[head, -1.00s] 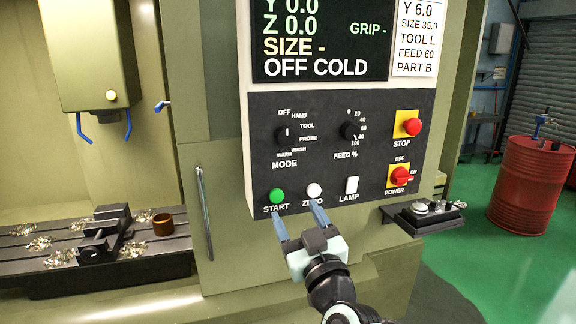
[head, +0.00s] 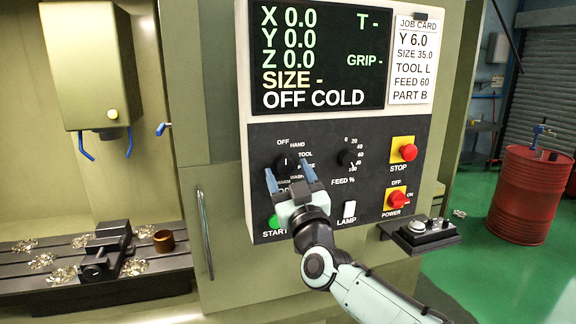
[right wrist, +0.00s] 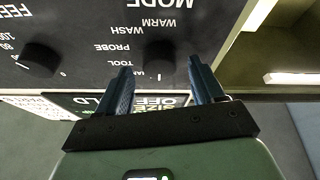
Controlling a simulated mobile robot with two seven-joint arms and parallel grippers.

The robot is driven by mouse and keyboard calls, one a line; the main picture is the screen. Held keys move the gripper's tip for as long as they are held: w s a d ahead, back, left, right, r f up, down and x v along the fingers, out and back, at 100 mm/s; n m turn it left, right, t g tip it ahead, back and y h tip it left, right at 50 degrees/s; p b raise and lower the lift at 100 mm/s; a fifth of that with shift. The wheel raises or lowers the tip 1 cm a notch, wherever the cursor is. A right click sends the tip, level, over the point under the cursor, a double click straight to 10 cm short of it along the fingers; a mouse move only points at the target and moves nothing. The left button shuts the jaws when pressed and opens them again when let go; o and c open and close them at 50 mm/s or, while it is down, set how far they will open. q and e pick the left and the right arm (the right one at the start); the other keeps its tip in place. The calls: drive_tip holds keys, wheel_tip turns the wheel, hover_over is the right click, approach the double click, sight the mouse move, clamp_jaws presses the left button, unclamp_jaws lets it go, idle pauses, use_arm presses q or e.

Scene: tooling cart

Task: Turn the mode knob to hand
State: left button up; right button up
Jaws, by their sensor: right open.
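The black mode knob (head: 287,161) is on the dark control panel, ringed by the labels OFF, HAND, TOOL, PROBE, WASH and WARM. Its white mark points up, toward OFF, and the screen (head: 318,55) reads OFF COLD. My right gripper (head: 288,170) is open and empty just in front of the knob, its fingers covering some lower labels. In the right wrist view the knob (right wrist: 160,56) appears upside down between the two blue fingertips (right wrist: 161,72), with a gap on each side. I cannot tell whether they touch the panel. My left gripper is out of view.
The feed knob (head: 347,158) is close to the right of the mode knob. The green START button (head: 273,222), LAMP switch (head: 349,209), red STOP button (head: 408,152) and POWER switch (head: 396,198) surround my arm. A small shelf (head: 424,238) juts out at lower right.

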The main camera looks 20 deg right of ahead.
drive_tip(key=shift+w+r, duration=0.15)
drive_tip(key=shift+w, duration=0.25)
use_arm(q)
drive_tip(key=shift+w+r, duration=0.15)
use_arm(e)
drive_tip(key=shift+s, duration=0.1)
drive_tip(key=shift+c, duration=0.9)
drive_tip(key=c, duration=0.9)
